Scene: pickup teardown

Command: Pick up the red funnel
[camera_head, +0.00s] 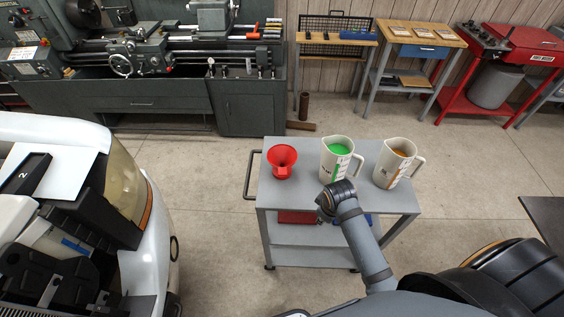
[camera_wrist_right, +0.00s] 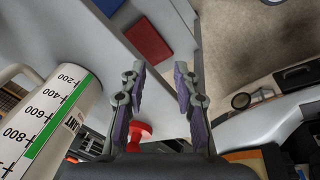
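The red funnel (camera_head: 282,160) stands on the left part of the grey cart's top (camera_head: 306,178) in the head view. In the right wrist view the red funnel (camera_wrist_right: 141,131) shows low in the picture, partly hidden by the left-hand finger. My right gripper (camera_wrist_right: 160,72) is open, with nothing between its fingers. In the head view my right arm reaches up from the lower right to the cart's front edge, right of the funnel and apart from it; its fingers are hard to make out there. My left gripper is in neither view.
A jug with green (camera_head: 340,158) stands right of the funnel, close to my right arm; a jug with orange (camera_head: 396,163) stands farther right. A red item (camera_head: 297,217) lies on the cart's lower shelf. A white vehicle (camera_head: 157,235) is at left. The floor between is clear.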

